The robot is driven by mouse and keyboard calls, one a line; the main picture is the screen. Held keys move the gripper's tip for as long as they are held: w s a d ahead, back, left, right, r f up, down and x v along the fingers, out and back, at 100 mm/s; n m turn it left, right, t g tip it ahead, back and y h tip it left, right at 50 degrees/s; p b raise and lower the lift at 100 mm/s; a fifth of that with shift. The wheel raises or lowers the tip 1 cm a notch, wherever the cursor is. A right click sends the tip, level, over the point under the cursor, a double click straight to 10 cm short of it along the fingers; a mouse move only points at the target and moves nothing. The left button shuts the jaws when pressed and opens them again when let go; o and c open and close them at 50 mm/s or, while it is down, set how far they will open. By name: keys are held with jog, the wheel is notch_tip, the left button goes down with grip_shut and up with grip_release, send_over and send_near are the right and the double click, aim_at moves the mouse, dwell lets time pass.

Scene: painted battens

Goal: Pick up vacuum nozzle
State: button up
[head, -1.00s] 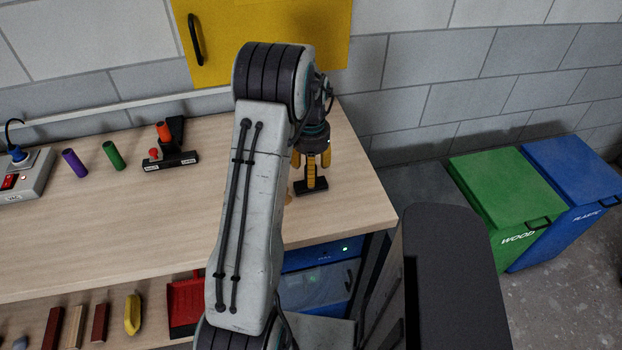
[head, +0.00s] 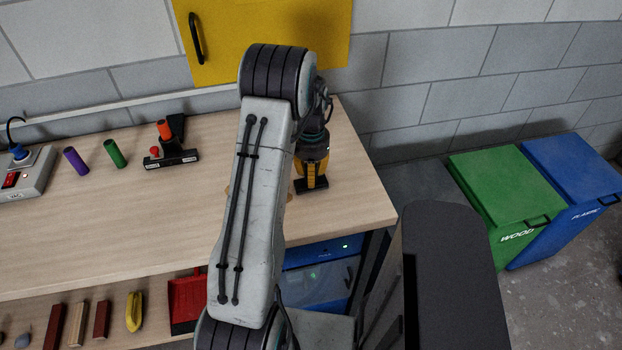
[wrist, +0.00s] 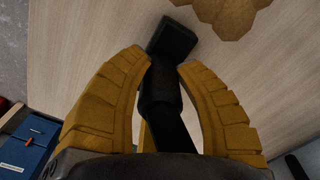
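The vacuum nozzle (head: 311,187) is black with a flat foot and stands on the workbench near its right end. In the wrist view the nozzle (wrist: 166,105) runs up between the fingers, with its foot beyond the tips. My gripper (head: 312,172) has yellow fingers, points down and is over the nozzle. In the wrist view my gripper (wrist: 164,64) looks open, with a finger on either side of the nozzle. The tips are very close to it; whether they touch is unclear. The nozzle's upper part is hidden by the gripper in the head view.
A black holder (head: 171,155) with a red-orange piece, a green cylinder (head: 115,154), a purple cylinder (head: 75,161) and a power box (head: 24,173) are on the bench at left. A brown flat piece (wrist: 232,14) lies beside the nozzle. Green (head: 508,190) and blue (head: 577,172) bins stand right.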

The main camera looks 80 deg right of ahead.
grip_shut()
jog(key=shift+r, duration=0.1)
jog(key=shift+d+r, duration=0.1)
jog(key=shift+r, duration=0.4)
notch_tip(320, 180, up, 2)
jog(key=shift+r+b, duration=0.25)
jog(key=shift+b, duration=0.3)
jog(key=s+a+r+b, duration=0.2)
jog(key=s+a+r, duration=0.5)
jog(key=s+a, duration=0.1)
jog(key=shift+a+r+b, duration=0.15)
jog(key=shift+a+b, duration=0.15)
jog(key=shift+a, duration=0.1)
